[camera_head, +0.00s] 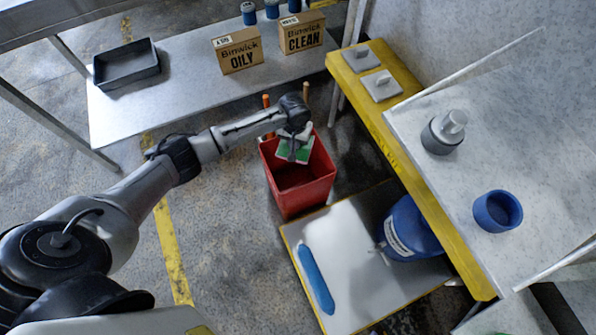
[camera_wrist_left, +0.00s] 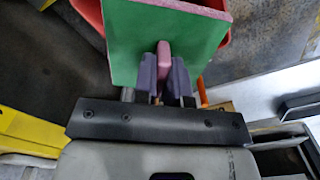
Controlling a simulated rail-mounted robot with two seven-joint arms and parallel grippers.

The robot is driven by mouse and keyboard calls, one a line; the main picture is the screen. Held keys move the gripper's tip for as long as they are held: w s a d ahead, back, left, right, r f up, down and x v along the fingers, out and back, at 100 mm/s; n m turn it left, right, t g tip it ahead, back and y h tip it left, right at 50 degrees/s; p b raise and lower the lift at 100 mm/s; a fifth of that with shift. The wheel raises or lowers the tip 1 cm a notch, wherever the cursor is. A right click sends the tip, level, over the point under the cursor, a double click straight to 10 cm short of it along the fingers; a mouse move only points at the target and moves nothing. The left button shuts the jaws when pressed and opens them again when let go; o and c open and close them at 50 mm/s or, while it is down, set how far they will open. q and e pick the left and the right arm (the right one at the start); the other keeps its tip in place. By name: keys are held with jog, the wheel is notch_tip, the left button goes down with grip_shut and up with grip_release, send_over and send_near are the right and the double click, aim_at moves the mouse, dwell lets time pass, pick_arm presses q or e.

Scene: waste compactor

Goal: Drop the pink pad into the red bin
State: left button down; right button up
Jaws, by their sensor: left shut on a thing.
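The pad shows a green face with a pink edge and a small pink grip tab in the left wrist view (camera_wrist_left: 135,35); in the head view it is a small green-and-pale square (camera_head: 302,154). My left gripper (camera_head: 293,143) is shut on the tab, its two purple-grey fingers (camera_wrist_left: 164,75) on either side of it. It holds the pad over the opening of the red bin (camera_head: 308,199), near the bin's far side. The red bin also shows behind the pad in the left wrist view (camera_wrist_left: 89,12). My right gripper is not in view.
Right of the bin are a yellow ledge (camera_head: 425,184) with grey pads, a blue drum (camera_head: 412,235) and a pallet (camera_head: 347,285). Floor left of the bin is clear.

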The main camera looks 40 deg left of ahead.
pick_arm(q)
jog(key=shift+m, duration=0.8)
jog(key=a, duration=0.1)
jog(key=w+a+f, duration=0.1)
jog(key=a, duration=0.1)
jog(key=shift+w+a+f, duration=0.15)
jog(key=shift+w+a, duration=0.1)
jog(key=shift+w+a+m, duration=0.15)
jog(key=shift+w+m, duration=0.05)
jog(key=shift+m, duration=0.2)
jog(key=shift+w+d+f+m, duration=0.15)
jog(key=shift+d+m, duration=0.2)
jog(key=shift+m, duration=0.35)
jog(key=shift+d, duration=0.1)
jog(key=shift+m, duration=0.3)
jog(key=shift+a+f+b, duration=0.25)
jog(key=shift+f+b, duration=0.1)
jog(key=shift+b, duration=0.2)
notch_tip(320, 180, down, 5)
jog(key=b, duration=0.6)
jog(key=shift+d, duration=0.1)
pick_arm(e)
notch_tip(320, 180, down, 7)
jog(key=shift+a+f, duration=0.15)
